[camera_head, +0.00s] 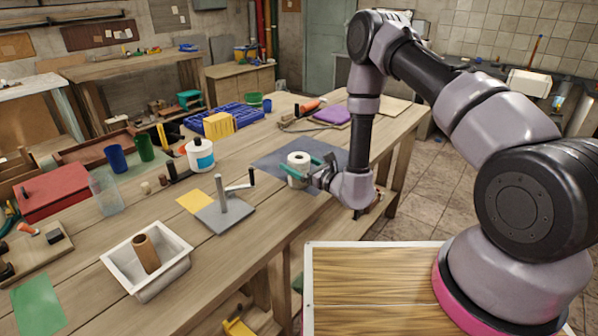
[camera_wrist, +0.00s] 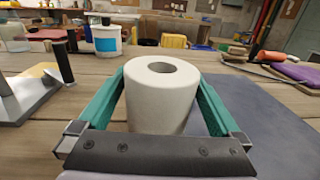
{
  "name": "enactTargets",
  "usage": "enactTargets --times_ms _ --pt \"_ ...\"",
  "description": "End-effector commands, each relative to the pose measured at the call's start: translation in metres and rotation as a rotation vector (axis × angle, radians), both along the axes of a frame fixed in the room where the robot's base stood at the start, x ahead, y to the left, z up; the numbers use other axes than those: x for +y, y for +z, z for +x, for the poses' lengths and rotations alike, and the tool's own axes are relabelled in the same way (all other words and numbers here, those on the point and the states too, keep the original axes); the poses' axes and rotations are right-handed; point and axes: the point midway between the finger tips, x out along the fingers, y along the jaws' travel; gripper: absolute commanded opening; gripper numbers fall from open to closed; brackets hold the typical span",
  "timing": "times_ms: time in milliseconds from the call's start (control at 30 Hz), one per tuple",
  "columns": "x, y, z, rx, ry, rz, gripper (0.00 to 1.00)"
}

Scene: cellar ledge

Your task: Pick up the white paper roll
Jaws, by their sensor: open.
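The fingers are open, one on each side of the roll. I cannot tell whether either finger touches it. In the head view my gripper (camera_head: 308,168) reaches the roll from the right, low over the mat. The roll's lower part is hidden behind the gripper's palm in the wrist view.
A grey plate with an upright post (camera_head: 225,215) stands left of the mat. A white bottle with a blue label (camera_head: 200,156) is behind it. A yellow box (camera_head: 219,124), blue crate (camera_head: 240,115) and purple block (camera_head: 333,114) lie farther back. A white tray (camera_head: 120,257) holds a brown tube.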

Motion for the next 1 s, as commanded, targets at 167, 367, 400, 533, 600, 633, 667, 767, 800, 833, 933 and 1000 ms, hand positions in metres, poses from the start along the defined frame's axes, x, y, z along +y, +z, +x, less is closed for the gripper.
enactTargets --times_ms 167,367,400,533,600,633,667,767,800,833,933,1000 --pt "0.015 0.000 0.014 -0.002 0.001 -0.001 1.00" --pt "0.015 0.000 0.015 0.001 -0.001 0.001 1.00" --pt "0.016 0.000 0.015 0.001 -0.001 0.001 1.00" --pt "0.016 0.000 0.015 0.001 -0.001 0.001 0.54" --pt "0.016 0.000 0.015 0.001 -0.001 0.001 0.29" --pt "0.016 0.000 0.015 0.001 -0.001 0.001 0.29" --pt "0.016 0.000 0.015 0.001 -0.001 0.001 0.29" --pt "0.016 0.000 0.015 0.001 0.000 0.001 0.30" --pt "0.016 0.000 0.015 0.001 -0.001 0.001 0.30" --pt "0.016 0.001 0.015 0.001 0.000 0.001 0.30" --pt "0.016 0.006 0.015 -0.001 -0.001 0.001 0.30" --pt "0.016 0.012 0.016 -0.001 -0.001 0.001 0.30"
